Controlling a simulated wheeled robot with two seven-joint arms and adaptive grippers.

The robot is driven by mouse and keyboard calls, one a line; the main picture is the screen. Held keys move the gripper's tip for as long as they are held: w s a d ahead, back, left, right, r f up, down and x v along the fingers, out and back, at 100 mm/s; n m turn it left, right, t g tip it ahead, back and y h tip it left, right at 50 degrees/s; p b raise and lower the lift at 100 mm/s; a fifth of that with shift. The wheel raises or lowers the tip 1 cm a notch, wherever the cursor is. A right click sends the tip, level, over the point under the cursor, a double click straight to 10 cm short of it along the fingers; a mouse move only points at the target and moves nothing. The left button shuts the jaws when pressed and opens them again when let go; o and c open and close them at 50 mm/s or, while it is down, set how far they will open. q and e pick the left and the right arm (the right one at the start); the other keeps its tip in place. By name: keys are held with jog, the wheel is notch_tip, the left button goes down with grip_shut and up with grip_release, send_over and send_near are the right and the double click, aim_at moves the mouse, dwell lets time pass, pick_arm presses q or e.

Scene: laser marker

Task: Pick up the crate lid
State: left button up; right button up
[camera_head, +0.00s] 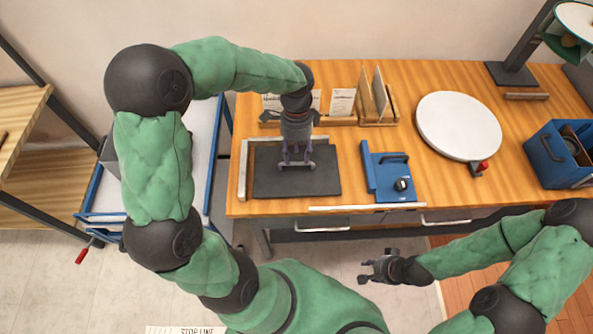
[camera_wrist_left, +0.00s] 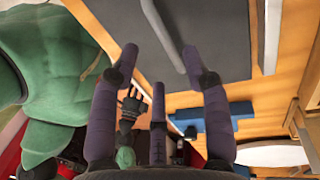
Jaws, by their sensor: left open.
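A flat dark grey panel (camera_head: 265,181) with a light grey bar handle across it lies on the wooden table, and I take it for the crate lid. It also fills the top of the left wrist view (camera_wrist_left: 225,35), where the bar handle (camera_wrist_left: 168,38) runs down between my fingertips. My left gripper (camera_head: 297,158) points down over the panel with its fingers apart, just over the bar. My right gripper (camera_head: 368,268) is open and empty in front of the table.
A light L-shaped edge (camera_head: 243,165) borders the panel. Beyond are a white round turntable (camera_head: 455,122), a blue crate (camera_head: 540,172) and a wooden card rack (camera_head: 378,118). A blue-framed cart (camera_head: 208,150) stands left.

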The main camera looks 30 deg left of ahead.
aim_at(297, 163)
pick_arm(q)
jog(key=shift+s+d+f+b, duration=0.1)
jog(key=shift+f+b, duration=0.45)
jog(key=shift+f, duration=0.9)
jog(key=shift+s+d+f+b, duration=0.1)
jog(key=shift+f+b, duration=0.4)
jog(key=shift+f, duration=0.95)
grip_shut()
